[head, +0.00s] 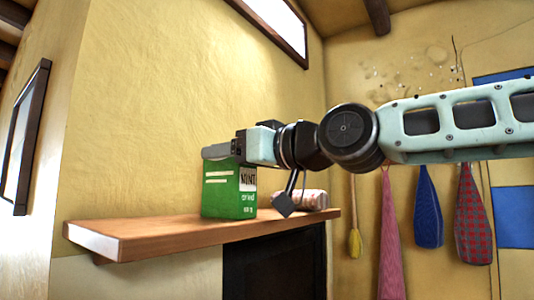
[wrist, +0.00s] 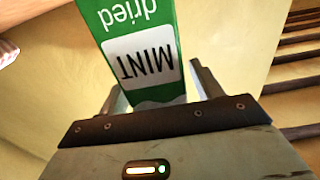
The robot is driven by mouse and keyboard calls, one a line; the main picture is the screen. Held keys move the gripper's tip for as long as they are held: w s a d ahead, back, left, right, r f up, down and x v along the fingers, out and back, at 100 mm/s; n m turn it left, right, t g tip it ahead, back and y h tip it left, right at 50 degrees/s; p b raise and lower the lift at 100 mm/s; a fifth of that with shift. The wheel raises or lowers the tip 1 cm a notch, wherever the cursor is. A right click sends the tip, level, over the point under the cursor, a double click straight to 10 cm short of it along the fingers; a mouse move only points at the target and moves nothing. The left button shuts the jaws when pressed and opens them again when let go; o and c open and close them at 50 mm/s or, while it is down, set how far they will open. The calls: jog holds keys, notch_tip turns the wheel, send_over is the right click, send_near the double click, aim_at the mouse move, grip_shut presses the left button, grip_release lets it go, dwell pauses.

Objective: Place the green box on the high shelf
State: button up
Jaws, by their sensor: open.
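My gripper (head: 216,152) is at the top of the box, reaching in from the right. In the wrist view the green box (wrist: 140,42) lies between my two fingers (wrist: 155,84), and the jaws are open around it. Whether either finger touches the box cannot be told. The box's base rests on the shelf in the head view.
A pale rolled or cylindrical item (head: 303,199) lies on the shelf right of the box. A dark opening (head: 275,268) is below the shelf. Cloths and bags (head: 428,205) hang on the right wall. The shelf's left end is clear.

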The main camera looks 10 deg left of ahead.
jog(key=b+v, duration=0.7)
jog(key=v, duration=0.4)
jog(key=shift+d, duration=0.2)
jog(key=shift+f, duration=0.15)
dwell(0.3)
